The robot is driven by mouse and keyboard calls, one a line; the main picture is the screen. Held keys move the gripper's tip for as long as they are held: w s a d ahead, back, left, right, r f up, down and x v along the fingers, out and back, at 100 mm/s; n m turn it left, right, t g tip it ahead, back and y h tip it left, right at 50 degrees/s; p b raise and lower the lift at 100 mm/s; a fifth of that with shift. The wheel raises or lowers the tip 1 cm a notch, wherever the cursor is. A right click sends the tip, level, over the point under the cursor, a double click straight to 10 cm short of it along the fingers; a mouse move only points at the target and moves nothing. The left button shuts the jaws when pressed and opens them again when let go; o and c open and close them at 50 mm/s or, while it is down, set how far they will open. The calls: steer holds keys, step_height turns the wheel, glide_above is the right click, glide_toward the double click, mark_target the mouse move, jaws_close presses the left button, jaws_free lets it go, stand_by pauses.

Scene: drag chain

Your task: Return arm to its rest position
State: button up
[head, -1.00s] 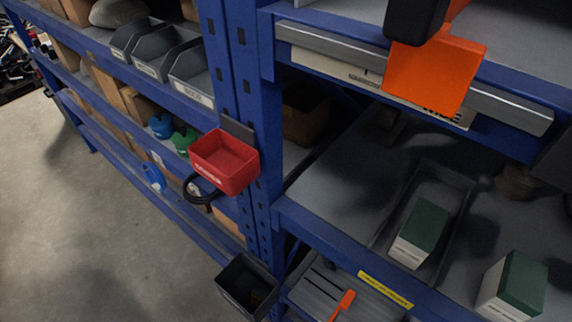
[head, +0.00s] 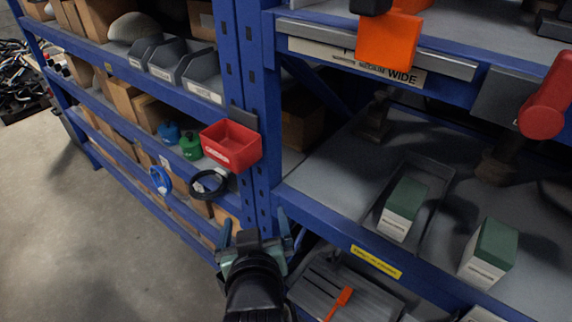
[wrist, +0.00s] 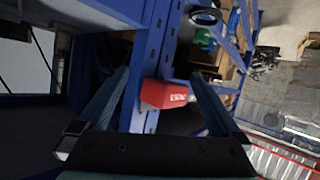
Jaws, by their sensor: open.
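My gripper (head: 256,226) is in the lower middle of the head view, in front of the blue shelf post (head: 250,165). Its two fingers are spread and nothing shows held between them. In the wrist view my gripper (wrist: 160,78) is also open, with one finger on each side. A red bin (head: 231,145) is fixed to the post above my gripper. In the wrist view the red bin (wrist: 166,95) appears beyond the fingers, in the gap between them. My arm hides part of the lower shelf area.
An orange block (head: 388,40) hangs at the metal rail (head: 450,62) at upper right. Green-and-white boxes (head: 489,250) stand on the right shelf, one in a dark tray (head: 432,205). A red cylinder (head: 545,105) juts in at right. The floor (head: 75,215) at left is clear.

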step_height(320, 180, up, 20)
steer(key=w+d+m+t+b, duration=0.1)
steer(key=w+d+t, duration=0.15)
steer(key=t, duration=0.35)
steer(key=s+d+r+t, duration=0.1)
steer(key=s+r+t, duration=0.1)
steer(key=s+r, duration=0.2)
steer(key=s+r+m+t+h, duration=0.1)
steer(key=s+r+t, duration=0.2)
steer(key=r, duration=0.7)
steer(key=s+d+r+m+t+b, duration=0.1)
steer(key=s+r+t, duration=0.2)
steer(key=r, duration=0.4)
steer(key=shift+s+d+r, duration=0.35)
steer(key=shift+s+r, duration=0.05)
steer(key=shift+s, duration=0.5)
steer(key=shift+w, duration=0.1)
